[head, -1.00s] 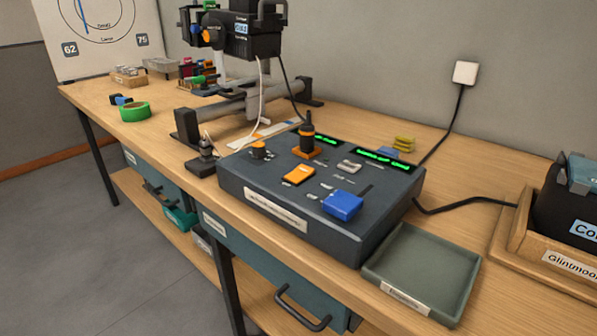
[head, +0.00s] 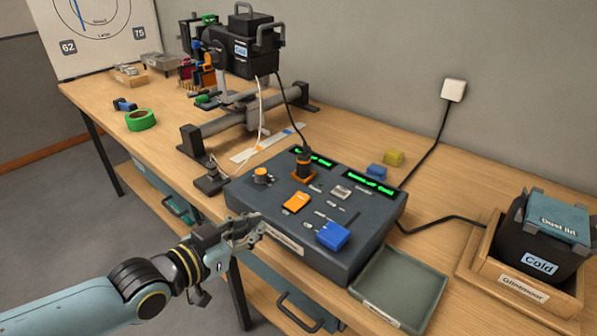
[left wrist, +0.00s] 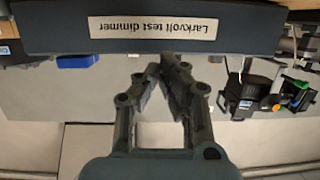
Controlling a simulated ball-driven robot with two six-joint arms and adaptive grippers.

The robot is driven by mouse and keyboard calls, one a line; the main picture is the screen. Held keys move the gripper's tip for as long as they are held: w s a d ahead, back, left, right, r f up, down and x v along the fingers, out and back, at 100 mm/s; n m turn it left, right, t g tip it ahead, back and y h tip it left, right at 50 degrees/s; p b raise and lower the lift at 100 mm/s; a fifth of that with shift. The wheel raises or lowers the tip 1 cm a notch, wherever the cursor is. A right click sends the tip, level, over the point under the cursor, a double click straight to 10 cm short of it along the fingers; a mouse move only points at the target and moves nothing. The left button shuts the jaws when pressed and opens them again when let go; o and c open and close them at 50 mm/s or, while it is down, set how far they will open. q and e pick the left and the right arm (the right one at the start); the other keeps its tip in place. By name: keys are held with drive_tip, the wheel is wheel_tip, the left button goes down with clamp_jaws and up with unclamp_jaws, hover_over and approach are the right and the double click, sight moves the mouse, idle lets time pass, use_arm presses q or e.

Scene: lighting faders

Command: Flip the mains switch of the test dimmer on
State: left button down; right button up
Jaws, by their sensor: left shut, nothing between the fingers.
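The test dimmer (head: 370,215) is a dark grey box on the bench, with two green lit displays. Its top carries an orange switch (head: 297,202), a blue block-shaped part (head: 333,236), an orange knob (head: 262,175) and a black upright plug-like part on an orange base (head: 304,167). I cannot tell which is the mains switch. My left gripper (head: 262,222) is shut and empty at the dimmer's front left edge; contact is unclear. In the left wrist view, the fingertips (left wrist: 165,62) are together below the upside-down "Larkvolt test dimmer" label (left wrist: 187,27). My right gripper is not in view.
A grey-green tray (head: 437,300) sits right of the dimmer, with a wooden box (head: 467,270) holding a black lamp unit farther right. A lamp stand (head: 250,100) and green tape (head: 141,120) are farther left.

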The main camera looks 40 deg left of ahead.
use_arm(q)
wheel_tip(320, 180, up, 8)
drive_tip(key=w+d+t, duration=0.1)
drive_tip(key=shift+d+f+t+h+p, duration=0.15)
drive_tip(key=shift+t+h+p, duration=0.15)
drive_tip(key=shift+p, duration=0.05)
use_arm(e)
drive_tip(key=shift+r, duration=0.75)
use_arm(q)
drive_tip(key=shift+w, duration=0.2)
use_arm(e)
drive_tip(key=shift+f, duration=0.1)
use_arm(q)
drive_tip(key=b, duration=0.6)
hover_over(299, 203)
drive_tip(key=s, duration=0.1)
drive_tip(key=shift+f, duration=0.85)
drive_tip(key=shift+w+f+b, duration=0.25)
drive_tip(key=shift+f+b, duration=0.3)
drive_tip(key=shift+f, duration=0.05)
drive_tip(key=shift+w+f+b, duration=0.2)
drive_tip(key=shift+f+b, duration=0.35)
drive_tip(key=shift+w+f+b, duration=0.1)
drive_tip(key=shift+f+b, duration=0.5)
drive_tip(key=shift+f, duration=0.05)
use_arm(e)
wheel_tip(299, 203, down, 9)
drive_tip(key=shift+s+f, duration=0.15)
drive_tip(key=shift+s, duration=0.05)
